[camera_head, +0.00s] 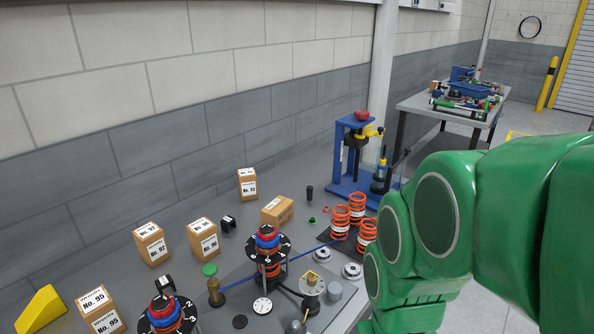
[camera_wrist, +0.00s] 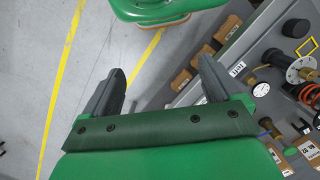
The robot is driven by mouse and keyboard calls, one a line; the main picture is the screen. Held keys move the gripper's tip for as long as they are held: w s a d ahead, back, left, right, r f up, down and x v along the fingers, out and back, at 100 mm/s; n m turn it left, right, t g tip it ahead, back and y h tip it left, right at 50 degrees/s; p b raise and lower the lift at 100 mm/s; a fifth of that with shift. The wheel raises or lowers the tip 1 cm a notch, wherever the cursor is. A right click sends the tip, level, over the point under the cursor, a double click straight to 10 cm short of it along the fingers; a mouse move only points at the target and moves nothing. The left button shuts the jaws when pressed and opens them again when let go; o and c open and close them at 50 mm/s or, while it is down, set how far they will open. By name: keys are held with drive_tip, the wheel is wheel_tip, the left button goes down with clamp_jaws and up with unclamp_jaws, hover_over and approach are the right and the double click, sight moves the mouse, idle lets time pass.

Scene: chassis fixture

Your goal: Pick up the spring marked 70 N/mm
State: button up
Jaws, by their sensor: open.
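Three orange coil springs stand upright close together at the back right of the bench in the head view: a rear one (camera_head: 357,203), a left one (camera_head: 340,222) and a front right one (camera_head: 367,235). Each has a white label, too small to read, so I cannot tell which is marked 70 N/mm. My green arm hides the area just right of them. My gripper (camera_wrist: 160,80) shows in the wrist view, open and empty above the floor, with the bench to its right. It is not visible in the head view.
A blue press (camera_head: 350,150) stands behind the springs. Dial fixtures (camera_head: 268,240) with orange coils stand to their left. Several labelled boxes (camera_head: 150,243) line the wall side. The wrist view shows bare floor (camera_wrist: 60,60) with yellow lines.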

drive_tip(key=w+r+n, duration=0.1)
drive_tip(key=w+r, duration=0.2)
drive_tip(key=w, duration=1.1)
drive_tip(key=n+t, duration=0.2)
hover_over(340, 219)
drive_tip(key=w, duration=0.3)
wheel_tip(340, 219, down, 10)
drive_tip(key=shift+s+d+f, duration=0.1)
drive_tip(key=shift+d+f, duration=0.05)
drive_tip(key=shift+f, duration=1.05)
drive_tip(key=shift+d+f, duration=0.2)
drive_tip(key=shift+f, duration=1)
drive_tip(key=shift+s+d+f, duration=0.1)
drive_tip(key=shift+d+f, duration=0.05)
drive_tip(key=shift+f, duration=1.05)
drive_tip(key=shift+w+r, duration=0.1)
drive_tip(key=c, duration=1.4)
